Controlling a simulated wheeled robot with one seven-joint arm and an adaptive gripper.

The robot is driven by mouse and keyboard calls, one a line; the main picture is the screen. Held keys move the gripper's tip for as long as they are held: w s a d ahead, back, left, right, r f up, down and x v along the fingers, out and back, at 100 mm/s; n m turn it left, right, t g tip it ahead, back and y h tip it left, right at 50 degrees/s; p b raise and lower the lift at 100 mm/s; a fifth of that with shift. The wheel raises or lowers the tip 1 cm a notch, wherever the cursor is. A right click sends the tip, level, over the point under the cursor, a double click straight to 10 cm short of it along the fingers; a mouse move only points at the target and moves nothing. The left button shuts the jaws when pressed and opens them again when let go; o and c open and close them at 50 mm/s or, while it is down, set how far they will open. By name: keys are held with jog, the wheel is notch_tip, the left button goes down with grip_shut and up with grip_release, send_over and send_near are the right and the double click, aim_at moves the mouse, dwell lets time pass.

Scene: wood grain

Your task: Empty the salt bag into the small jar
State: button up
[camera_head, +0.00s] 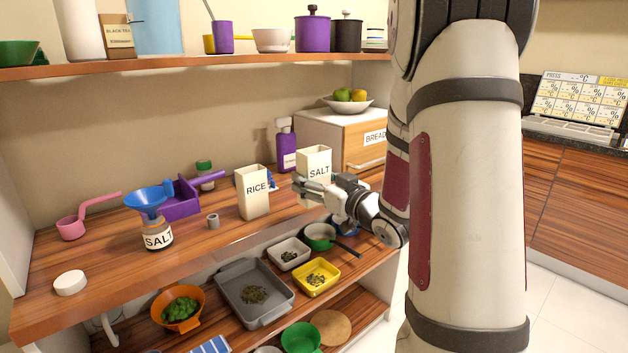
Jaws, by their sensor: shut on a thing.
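The salt bag (314,157) is a cream, open-topped bag marked SALT. My gripper (310,186) is shut on its lower part, at the right of the wooden counter. The bag is upright; whether it touches the counter is hard to tell. The small jar (158,236), labelled SALT, stands on the counter at the left. A blue funnel (147,197) sits in the jar's mouth. The jar's inside is hidden by the funnel and label. My arm covers the right part of the view.
A rice bag (253,192) stands between the salt bag and the jar. A small grey cylinder (213,220), a purple holder (180,203), a pink ladle (72,226) and a white lid (70,283) are nearby. A purple bottle (286,150) and bread box (345,138) stand behind.

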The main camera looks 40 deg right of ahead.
aim_at(319, 166)
jog(key=shift+r+p, duration=1.55)
jog(key=shift+r, duration=0.55)
jog(key=shift+a+f, duration=0.1)
